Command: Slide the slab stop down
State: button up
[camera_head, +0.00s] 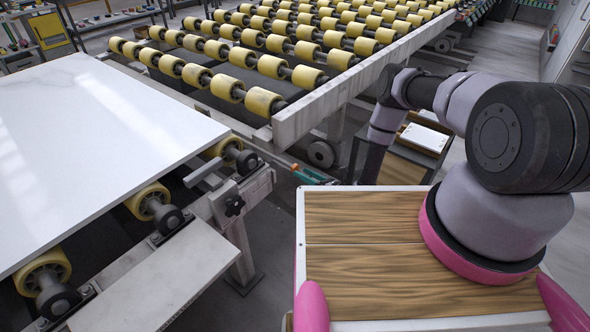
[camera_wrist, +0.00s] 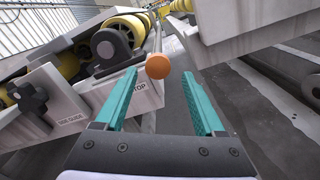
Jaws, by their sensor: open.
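The slab stop shows as a round orange knob (camera_wrist: 158,66) in the wrist view, beside a frame plate with a label that reads "STOP". My gripper (camera_wrist: 159,75) has two teal fingers spread apart, with the knob seen between and just beyond their tips. I cannot tell whether a finger touches it. In the head view my gripper (camera_head: 309,175) is small and partly hidden, at the right end of the roller frame. The rest of the stop is hidden. A white slab (camera_head: 90,125) lies on the near rollers.
A black star knob (camera_wrist: 31,97) labelled "SIDE GUIDE" sits left of the stop; it also shows in the head view (camera_head: 234,205). A second conveyor with yellow rollers and a grey side rail (camera_head: 345,90) stands beyond a gap. A dark cart (camera_head: 420,145) stands behind my arm.

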jog(key=shift+v, duration=1.9)
jog(key=w+a+r+n+g+y, duration=0.15)
jog(key=r+n+g, duration=0.45)
jog(key=r, duration=0.9)
jog(key=w+a+r+n+g+y, duration=0.1)
jog(key=w+r+n+g+y, duration=0.15)
jog(key=r+n+g, duration=0.85)
notch_tip(320, 180, up, 14)
jog(key=s+d+n+t+h, duration=0.1)
jog(key=s+d+t+h, duration=0.1)
jog(key=s+t+h, duration=0.15)
jog(key=s+d+r+n+t+h, duration=0.4)
jog(key=s+d+r, duration=0.5)
jog(key=r, duration=0.3)
jog(key=s+d+r+n+t+h, duration=0.4)
jog(key=s+d+r+h, duration=0.4)
jog(key=s+d+r, duration=0.2)
notch_tip(320, 180, up, 3)
jog(key=shift+s+r+n+t+h, duration=0.1)
jog(key=shift+s+n+t+h, duration=0.3)
jog(key=shift+s+t, duration=0.55)
